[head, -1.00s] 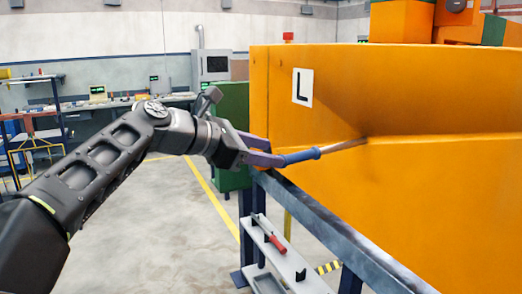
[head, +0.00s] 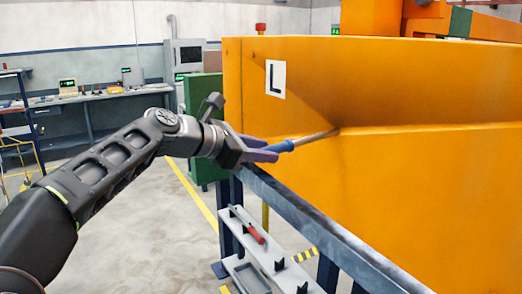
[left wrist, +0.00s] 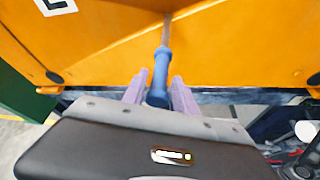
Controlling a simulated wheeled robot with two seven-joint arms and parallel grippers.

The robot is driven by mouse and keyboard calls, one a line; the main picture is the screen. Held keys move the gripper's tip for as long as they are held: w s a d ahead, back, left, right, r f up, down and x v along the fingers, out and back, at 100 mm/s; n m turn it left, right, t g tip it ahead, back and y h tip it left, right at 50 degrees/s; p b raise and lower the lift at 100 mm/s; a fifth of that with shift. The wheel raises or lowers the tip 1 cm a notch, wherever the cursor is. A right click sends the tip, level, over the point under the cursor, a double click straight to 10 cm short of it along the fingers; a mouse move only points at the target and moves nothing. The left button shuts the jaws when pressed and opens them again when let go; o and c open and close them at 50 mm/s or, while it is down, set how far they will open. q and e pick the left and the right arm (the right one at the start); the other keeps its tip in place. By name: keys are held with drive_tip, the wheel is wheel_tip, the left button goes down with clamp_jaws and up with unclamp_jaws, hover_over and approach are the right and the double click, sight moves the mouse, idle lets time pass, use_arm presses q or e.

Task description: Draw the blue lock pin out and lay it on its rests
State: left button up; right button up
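The lock pin has a blue handle (head: 284,146) and a thin brownish-grey shaft (head: 315,136) that runs into the orange housing (head: 420,180), below the plate marked L. In the left wrist view the blue handle (left wrist: 160,75) points toward me. My left gripper (head: 270,148) has its purple fingers apart, one on each side of the handle's near end. Narrow gaps show between the fingers (left wrist: 160,78) and the handle. Small black brackets (head: 279,264) stand on a grey shelf (head: 262,251) below; they look like rests. My right gripper is not in view.
A red-handled item (head: 256,233) lies on the grey shelf. A blue-grey rail (head: 320,230) runs along the housing's lower edge, close below the gripper. A green cabinet (head: 204,95) stands behind. The floor to the left is open.

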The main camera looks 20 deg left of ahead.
use_arm(q)
clamp_jaws()
idle(1.0)
idle(0.4)
idle(1.2)
drive_tip(key=shift+r, duration=0.1)
drive_tip(key=shift+s+a, duration=0.1)
drive_tip(key=shift+s+a, duration=0.1)
drive_tip(key=s+a+b, duration=0.2)
drive_tip(key=s+a, duration=0.3)
drive_tip(key=s, duration=0.2)
drive_tip(key=shift+a, duration=0.35)
idle(0.8)
